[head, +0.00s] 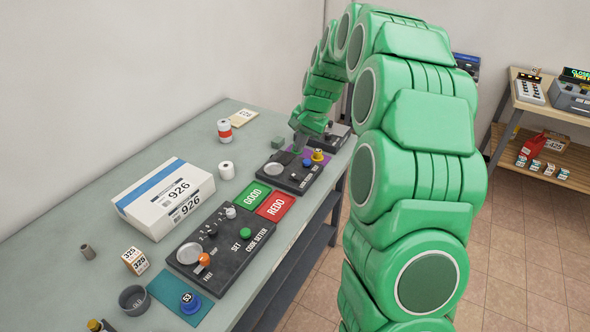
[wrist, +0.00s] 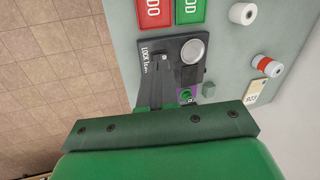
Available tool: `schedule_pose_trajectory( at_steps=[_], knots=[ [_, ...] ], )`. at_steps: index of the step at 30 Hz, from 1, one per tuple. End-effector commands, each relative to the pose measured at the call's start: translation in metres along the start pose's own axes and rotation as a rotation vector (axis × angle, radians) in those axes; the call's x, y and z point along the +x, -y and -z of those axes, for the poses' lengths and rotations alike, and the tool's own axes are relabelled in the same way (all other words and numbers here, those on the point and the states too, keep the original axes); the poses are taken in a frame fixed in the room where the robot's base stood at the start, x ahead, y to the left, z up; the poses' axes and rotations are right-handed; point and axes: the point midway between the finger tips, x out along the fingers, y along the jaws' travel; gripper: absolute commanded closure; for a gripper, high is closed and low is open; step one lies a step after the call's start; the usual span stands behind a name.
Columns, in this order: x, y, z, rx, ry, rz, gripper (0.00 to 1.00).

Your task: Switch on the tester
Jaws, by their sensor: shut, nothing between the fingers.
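The tester, a dark box lettered LOCK TES..., sits on the grey bench beyond the GOOD and REDO pads in the head view (head: 286,181). It has a round pale dish on top and also shows in the wrist view (wrist: 194,50). My gripper (head: 299,146) reaches down at the tester's far side. In the wrist view its dark fingers (wrist: 168,66) are together, empty, over the tester beside a small pale-tipped part. Whether they touch it I cannot tell. The fingers hide part of the tester's top.
The GOOD pad (head: 252,195) and REDO pad (head: 275,206) lie between the devices. A purple mat with a green piece (wrist: 186,95) is close to my fingers.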

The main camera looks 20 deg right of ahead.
Motion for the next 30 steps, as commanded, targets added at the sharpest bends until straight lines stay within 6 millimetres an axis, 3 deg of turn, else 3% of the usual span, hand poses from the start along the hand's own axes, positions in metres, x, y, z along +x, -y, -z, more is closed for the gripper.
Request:
schedule_pose_trajectory(
  at_steps=[6,12,30],
  knots=[
    [0.021,-0.002,0.038,0.067,-0.021,0.017,1.00],
    [0.032,-0.004,0.060,0.106,-0.037,0.029,1.00],
    [0.037,-0.004,0.066,0.118,-0.042,0.033,1.00]
  ],
)
